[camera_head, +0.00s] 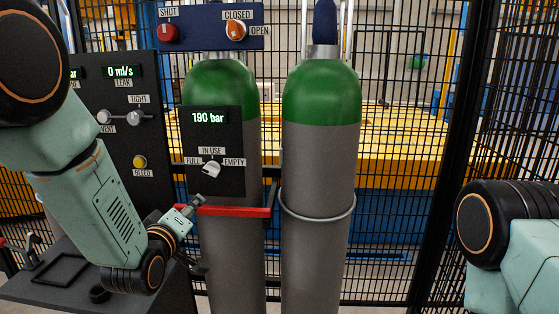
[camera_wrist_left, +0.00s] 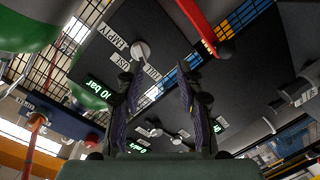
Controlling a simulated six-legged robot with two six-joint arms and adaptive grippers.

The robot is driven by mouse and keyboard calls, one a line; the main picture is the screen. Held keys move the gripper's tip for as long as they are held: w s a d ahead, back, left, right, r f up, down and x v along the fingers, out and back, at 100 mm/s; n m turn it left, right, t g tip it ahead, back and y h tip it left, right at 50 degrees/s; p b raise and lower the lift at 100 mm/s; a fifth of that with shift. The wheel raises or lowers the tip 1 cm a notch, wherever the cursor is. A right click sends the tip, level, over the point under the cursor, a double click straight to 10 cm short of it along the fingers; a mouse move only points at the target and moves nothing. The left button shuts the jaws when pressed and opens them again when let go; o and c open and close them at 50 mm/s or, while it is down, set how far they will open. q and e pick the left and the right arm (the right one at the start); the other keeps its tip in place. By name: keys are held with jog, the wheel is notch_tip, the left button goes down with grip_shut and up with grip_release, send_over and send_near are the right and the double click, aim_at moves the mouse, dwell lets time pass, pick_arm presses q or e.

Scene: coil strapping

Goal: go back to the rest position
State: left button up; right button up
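My left arm comes in from the left in the head view and bends at a wrist low in front of the dark panels. My left gripper shows clearly in the left wrist view (camera_wrist_left: 159,78). Its two dark fingers with purple pads stand apart, with nothing between them.
Two grey cylinders with green tops (camera_head: 321,160) stand before a mesh fence. A red bar (camera_head: 235,211) is close to my left wrist. The gauge panel (camera_head: 214,150) reads 190 bar. A leak panel (camera_head: 120,150) stands behind my left arm. A blue switch box (camera_head: 205,28) is above.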

pick_arm(q)
jog(key=s+f+m+g+b, duration=0.2)
jog(key=s+f+m+g, duration=0.15)
jog(key=s+f, duration=0.65)
jog(key=s+f+m+g+b, duration=0.2)
jog(key=s+f+m+g, duration=0.3)
jog(key=f, duration=0.9)
jog(key=s+f+g+b, duration=0.4)
jog(key=s+f, duration=0.6)
jog(key=s, duration=0.4)
jog(key=s+f+g+b, duration=0.4)
jog(key=s+f, duration=0.6)
jog(key=s, duration=0.5)
jog(key=shift+s+y, duration=0.15)
jog(key=shift+y, duration=0.15)
jog(key=shift+a+m, duration=0.1)
jog(key=shift+m, duration=0.15)
